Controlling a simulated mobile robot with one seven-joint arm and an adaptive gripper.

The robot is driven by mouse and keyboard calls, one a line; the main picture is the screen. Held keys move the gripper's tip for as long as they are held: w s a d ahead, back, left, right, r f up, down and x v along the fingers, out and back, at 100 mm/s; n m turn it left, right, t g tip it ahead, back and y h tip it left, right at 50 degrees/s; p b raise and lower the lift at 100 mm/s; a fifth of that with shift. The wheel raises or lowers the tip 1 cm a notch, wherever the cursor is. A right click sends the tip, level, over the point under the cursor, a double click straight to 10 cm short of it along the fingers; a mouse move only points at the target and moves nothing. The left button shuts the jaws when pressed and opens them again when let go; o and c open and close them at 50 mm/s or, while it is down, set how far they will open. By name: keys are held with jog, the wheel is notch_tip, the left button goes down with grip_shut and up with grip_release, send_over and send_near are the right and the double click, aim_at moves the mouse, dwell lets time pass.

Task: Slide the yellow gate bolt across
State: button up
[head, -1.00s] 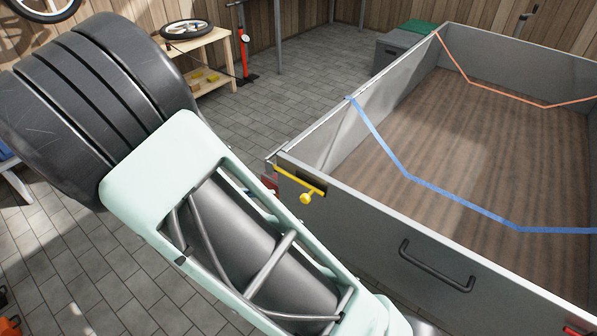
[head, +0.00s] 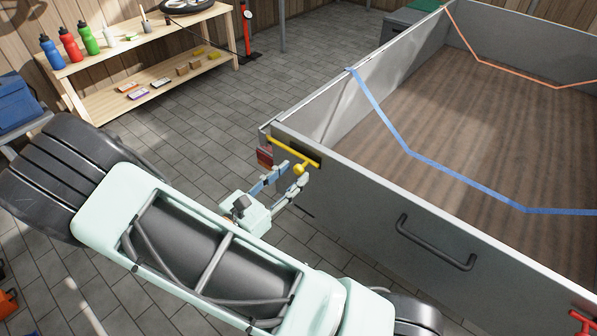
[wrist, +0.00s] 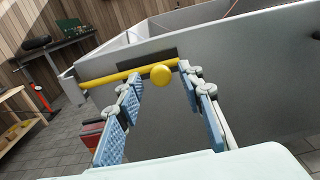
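The yellow gate bolt (head: 293,152) lies along the top left corner of the grey trailer's tailgate (head: 355,205). In the wrist view the bolt (wrist: 125,74) runs left from the knob (wrist: 161,76). My gripper (head: 288,174) is open, with its fingers pointing at the tailgate just below the bolt. In the wrist view the gripper's (wrist: 165,105) blue-padded fingers stand on either side of the knob, the left one close to it. Whether either finger touches it I cannot tell.
A black handle (head: 436,243) sits on the tailgate, with a red part (head: 584,322) at its far right. A wooden shelf (head: 150,50) with bottles stands at the back left. A red floor pump (head: 247,30) stands beside it. The tiled floor between is clear.

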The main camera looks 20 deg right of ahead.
aim_at(297, 171)
jog(key=shift+x, duration=1.65)
grip_shut()
